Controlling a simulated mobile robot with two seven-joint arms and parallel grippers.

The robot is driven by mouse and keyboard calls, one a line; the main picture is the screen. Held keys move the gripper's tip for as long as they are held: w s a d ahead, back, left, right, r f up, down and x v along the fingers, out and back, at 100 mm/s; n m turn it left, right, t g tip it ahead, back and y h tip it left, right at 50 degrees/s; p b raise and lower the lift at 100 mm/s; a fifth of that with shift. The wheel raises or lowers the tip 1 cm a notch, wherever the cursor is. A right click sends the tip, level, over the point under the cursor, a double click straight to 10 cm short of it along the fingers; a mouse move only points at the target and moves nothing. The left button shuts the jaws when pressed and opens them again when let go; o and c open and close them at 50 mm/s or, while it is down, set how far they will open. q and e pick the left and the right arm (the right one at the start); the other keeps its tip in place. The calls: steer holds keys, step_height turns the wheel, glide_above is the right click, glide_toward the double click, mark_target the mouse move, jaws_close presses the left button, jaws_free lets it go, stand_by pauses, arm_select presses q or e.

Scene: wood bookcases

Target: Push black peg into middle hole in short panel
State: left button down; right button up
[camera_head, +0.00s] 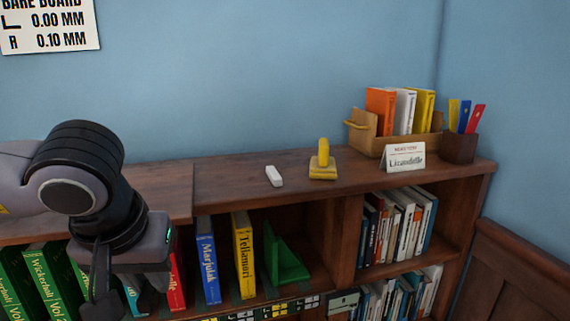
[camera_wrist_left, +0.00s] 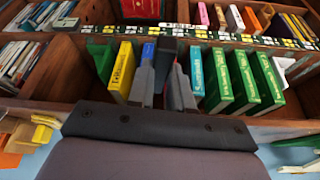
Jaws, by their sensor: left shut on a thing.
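My left gripper (camera_head: 102,285) points down in front of the shelf of books at the lower left of the head view. In the left wrist view its two grey fingers (camera_wrist_left: 165,90) are closed around a dark piece, mostly hidden between them. I cannot make out its shape or whether it is the black peg. A red book (camera_head: 176,272) stands just right of the gripper, partly hidden by it. No panel with holes can be made out for certain. My right gripper is not in view.
Green books (camera_head: 50,282), a blue book (camera_head: 208,262), a yellow book (camera_head: 243,255) and a green bookend (camera_head: 283,258) stand on the shelf. On the bookcase top are a white block (camera_head: 273,176), a yellow-handled tool (camera_head: 323,165) and a wooden book box (camera_head: 364,134). The top between is clear.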

arm_select(q)
steer(key=a+f+m, duration=0.1)
steer(key=a+f, duration=0.3)
steer(key=f, duration=1.2)
steer(key=shift+h, duration=0.3)
steer(key=shift+w, duration=0.1)
steer(key=shift+w+d, duration=0.1)
steer(key=shift+d, duration=0.05)
